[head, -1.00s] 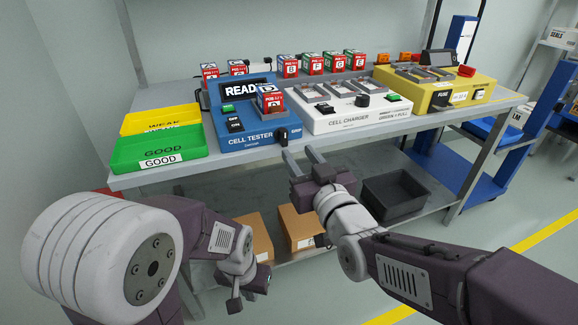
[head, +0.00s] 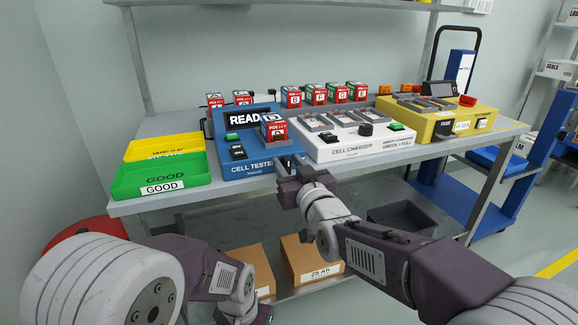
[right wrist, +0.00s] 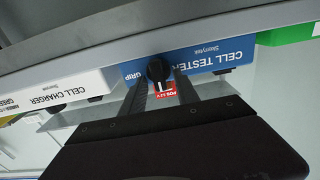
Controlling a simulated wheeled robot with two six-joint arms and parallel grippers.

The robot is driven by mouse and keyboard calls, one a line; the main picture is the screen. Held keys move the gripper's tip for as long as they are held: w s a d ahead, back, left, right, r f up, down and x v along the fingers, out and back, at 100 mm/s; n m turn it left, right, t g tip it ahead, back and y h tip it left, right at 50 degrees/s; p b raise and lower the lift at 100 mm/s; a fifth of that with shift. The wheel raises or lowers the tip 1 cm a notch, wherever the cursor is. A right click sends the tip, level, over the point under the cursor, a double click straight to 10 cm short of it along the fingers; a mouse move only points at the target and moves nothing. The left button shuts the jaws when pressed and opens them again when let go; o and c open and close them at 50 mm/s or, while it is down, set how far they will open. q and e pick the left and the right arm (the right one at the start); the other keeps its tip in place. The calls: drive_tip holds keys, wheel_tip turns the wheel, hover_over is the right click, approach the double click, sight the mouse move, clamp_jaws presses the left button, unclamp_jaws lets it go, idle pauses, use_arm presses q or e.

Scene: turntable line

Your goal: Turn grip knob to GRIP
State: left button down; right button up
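Contact with the knob cannot be told. In the head view my right gripper (head: 289,163) is at the tester's lower right front and largely hides the knob. My left gripper (head: 245,316) is low at the bottom edge, its fingers unclear.
Green GOOD (head: 160,180) and yellow WEAK (head: 150,146) trays are left of the tester. The white cell charger (head: 345,148) and a yellow unit (head: 445,120) are to its right. Cardboard boxes (head: 312,262) and a dark bin (head: 405,217) sit on the lower shelf.

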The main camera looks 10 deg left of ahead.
clamp_jaws()
